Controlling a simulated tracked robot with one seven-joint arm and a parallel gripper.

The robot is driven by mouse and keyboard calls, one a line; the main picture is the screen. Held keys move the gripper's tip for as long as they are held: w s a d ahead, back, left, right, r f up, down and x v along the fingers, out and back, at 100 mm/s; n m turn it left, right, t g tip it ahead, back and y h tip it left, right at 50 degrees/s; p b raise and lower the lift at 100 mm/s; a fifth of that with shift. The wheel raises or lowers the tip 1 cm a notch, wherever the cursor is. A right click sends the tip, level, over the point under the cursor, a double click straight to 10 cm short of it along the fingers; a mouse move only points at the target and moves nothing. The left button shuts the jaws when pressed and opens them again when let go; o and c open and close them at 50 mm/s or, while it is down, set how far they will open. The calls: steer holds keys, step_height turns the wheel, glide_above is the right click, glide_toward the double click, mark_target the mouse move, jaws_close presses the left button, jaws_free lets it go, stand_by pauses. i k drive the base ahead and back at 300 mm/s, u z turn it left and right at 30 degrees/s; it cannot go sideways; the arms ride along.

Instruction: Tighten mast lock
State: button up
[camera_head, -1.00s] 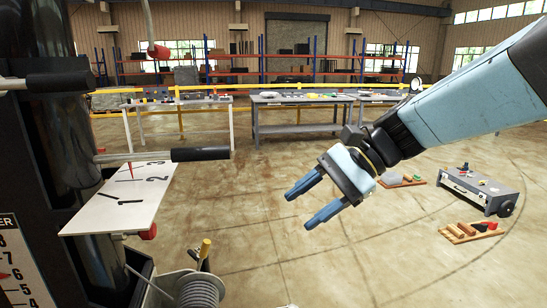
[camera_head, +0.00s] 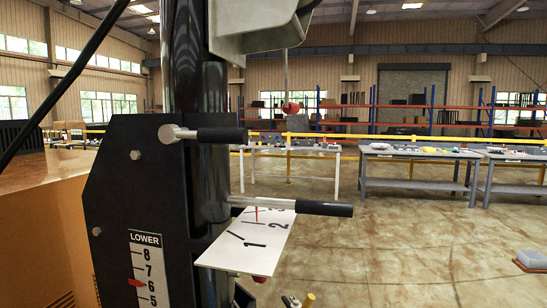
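A black mast (camera_head: 197,90) stands upright beside a dark side plate (camera_head: 140,200). A lever with a black grip (camera_head: 222,135) sticks out to the right from a metal hub on the plate. A second, lower lever with a black grip (camera_head: 312,207) points right above a tilted white dial plate (camera_head: 245,243). The dial has black marks with numbers 1 and 2, a partly covered further number, and a red pointer (camera_head: 257,214) near the covered one. No label tells which lever is the mast lock. My gripper and arm are not in view.
A "LOWER" number scale (camera_head: 146,270) with a red pointer is on the side plate. A red knob (camera_head: 290,108) hangs right of the mast. Workbenches (camera_head: 420,153) and a yellow rail stand behind. Open floor (camera_head: 400,250) lies to the right.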

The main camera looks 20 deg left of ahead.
mark_target(169, 134)
steer(key=z, duration=1.25)
steer(key=i, duration=0.1)
steer(key=u, duration=3.1)
steer(key=k, duration=0.75)
steer(key=u, duration=0.25)
steer(key=i, duration=0.75)
steer(key=z, duration=0.35)
